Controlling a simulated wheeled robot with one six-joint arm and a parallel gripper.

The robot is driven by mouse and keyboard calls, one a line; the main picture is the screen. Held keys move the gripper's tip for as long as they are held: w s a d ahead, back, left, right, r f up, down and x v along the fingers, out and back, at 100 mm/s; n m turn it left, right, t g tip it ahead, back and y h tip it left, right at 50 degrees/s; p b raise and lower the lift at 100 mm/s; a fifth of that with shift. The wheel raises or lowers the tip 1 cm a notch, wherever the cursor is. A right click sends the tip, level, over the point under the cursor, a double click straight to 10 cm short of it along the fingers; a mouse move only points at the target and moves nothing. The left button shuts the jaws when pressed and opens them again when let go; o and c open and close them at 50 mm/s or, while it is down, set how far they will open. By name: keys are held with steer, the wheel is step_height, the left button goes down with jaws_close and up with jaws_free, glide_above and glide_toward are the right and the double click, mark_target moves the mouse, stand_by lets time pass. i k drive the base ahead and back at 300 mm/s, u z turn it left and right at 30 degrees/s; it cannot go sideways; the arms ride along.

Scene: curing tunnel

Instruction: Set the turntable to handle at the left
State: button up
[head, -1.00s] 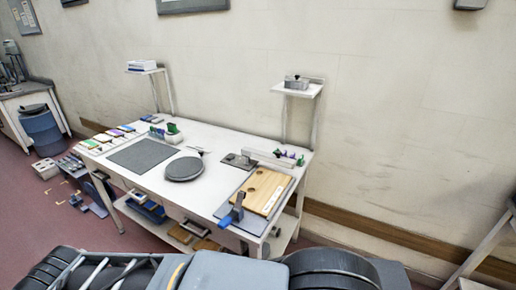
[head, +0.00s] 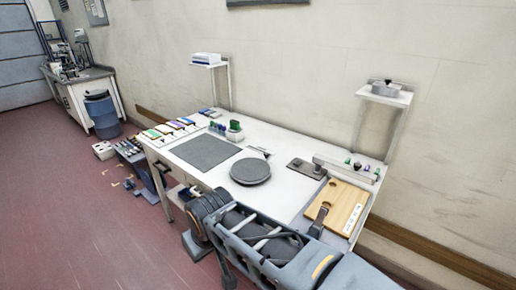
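The turntable (head: 250,172) is a dark grey round disc lying flat on the white table, right of a dark square mat. A small dark and light piece (head: 262,153) shows at its far edge, slightly to the right; I cannot tell whether this is its handle. No handle shows at the disc's left side. My arm crosses the bottom of the head view, in front of the table's near edge. My gripper cannot be made out.
The dark mat (head: 206,151) lies left of the disc, with coloured cards (head: 168,128) beyond it. Green-topped items (head: 234,131) stand behind. A wooden board (head: 342,204) lies at the right. Two small shelves (head: 384,95) (head: 209,65) rise behind the table (head: 290,196).

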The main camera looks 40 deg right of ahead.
mark_target(249, 170)
steer(key=i, duration=1.3)
steer(key=z, duration=1.25)
